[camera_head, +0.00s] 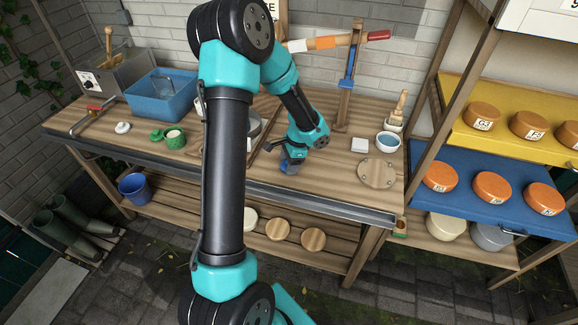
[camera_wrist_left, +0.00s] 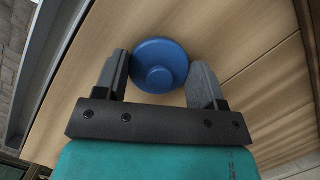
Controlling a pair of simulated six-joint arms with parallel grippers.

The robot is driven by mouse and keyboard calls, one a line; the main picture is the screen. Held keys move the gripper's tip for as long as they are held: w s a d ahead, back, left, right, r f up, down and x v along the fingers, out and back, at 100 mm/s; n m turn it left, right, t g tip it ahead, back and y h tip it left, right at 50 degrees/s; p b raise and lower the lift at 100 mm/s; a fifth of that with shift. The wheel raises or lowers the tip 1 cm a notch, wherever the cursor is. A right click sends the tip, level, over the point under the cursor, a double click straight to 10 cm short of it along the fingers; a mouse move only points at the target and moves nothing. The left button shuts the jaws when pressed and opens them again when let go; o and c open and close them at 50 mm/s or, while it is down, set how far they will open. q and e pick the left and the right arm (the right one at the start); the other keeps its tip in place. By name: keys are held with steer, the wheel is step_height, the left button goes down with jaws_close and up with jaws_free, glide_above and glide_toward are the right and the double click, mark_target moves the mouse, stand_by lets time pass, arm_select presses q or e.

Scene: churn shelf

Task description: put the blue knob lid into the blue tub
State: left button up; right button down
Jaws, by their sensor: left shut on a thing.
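The blue knob lid (camera_wrist_left: 172,58) is round with a raised knob and sits between the fingers of my left gripper (camera_wrist_left: 161,78) in the left wrist view. In the head view the left gripper (camera_head: 290,160) is shut on the lid, low over the front middle of the wooden bench; whether the lid touches the bench is unclear. The blue tub (camera_head: 150,108) is a rectangular open basin at the bench's left back, well to the left of the gripper. Something clear shows inside it. My right gripper is not in view.
A green pot (camera_head: 175,139) and a white knob (camera_head: 122,127) stand near the tub. A wooden post (camera_head: 345,100) with a crossbar rises behind the gripper. A small blue-topped bowl (camera_head: 388,142) and a round board (camera_head: 377,173) are at right. A blue bucket (camera_head: 134,188) is on the lower shelf.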

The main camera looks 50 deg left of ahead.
mark_target(287, 162)
arm_select(q)
steer(key=c, duration=0.4)
steer(key=shift+o, duration=0.2)
steer(key=shift+r, duration=1.7)
steer(key=s+d+r, duration=0.1)
steer(key=s+d, duration=0.9)
steer(key=d, duration=0.2)
steer(key=shift+s+r, duration=0.25)
steer(key=shift+r, duration=0.05)
